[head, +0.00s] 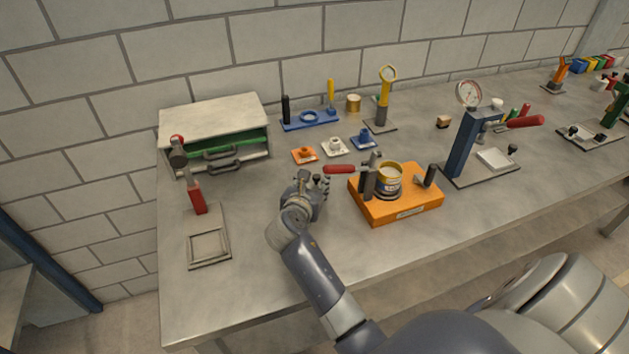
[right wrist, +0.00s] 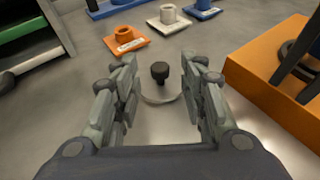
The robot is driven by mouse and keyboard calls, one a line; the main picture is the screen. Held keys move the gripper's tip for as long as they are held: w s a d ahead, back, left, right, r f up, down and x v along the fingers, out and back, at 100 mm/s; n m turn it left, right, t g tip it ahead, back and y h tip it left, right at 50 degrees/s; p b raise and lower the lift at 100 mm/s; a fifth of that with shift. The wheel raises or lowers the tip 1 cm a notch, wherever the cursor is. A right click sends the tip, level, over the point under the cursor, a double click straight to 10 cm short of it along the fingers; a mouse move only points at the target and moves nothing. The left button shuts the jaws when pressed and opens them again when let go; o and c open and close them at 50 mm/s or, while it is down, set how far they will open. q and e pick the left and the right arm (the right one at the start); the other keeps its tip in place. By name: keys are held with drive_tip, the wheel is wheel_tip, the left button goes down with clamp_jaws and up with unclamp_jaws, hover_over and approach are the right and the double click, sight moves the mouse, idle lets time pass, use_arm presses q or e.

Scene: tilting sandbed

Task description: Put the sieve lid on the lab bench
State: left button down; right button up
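The sieve lid shows in the right wrist view as a dark knob (right wrist: 160,72) on a pale disc whose curved near rim I can make out against the grey bench. My right gripper (head: 316,184) is low over the lab bench (head: 262,245), left of the orange block. In the right wrist view its fingers (right wrist: 161,92) are parted, one on each side of the lid. The lid seems to lie on the bench; contact with the fingers is hard to tell. The brass sieve (head: 389,179) stands in the orange block's holder. My left gripper is not in view.
The orange block (head: 400,207) with a red-handled clamp (head: 339,169) is right of my right gripper. Orange, white and blue small stands (head: 334,147) lie behind it. A drawer cabinet (head: 214,117) and red-handled tool (head: 198,200) are left. The bench front is clear.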

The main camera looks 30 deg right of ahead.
drive_tip(key=v, duration=1)
drive_tip(key=shift+s+a+r+b, duration=0.15)
drive_tip(key=shift+a+b, duration=0.1)
drive_tip(key=shift+b, duration=0.1)
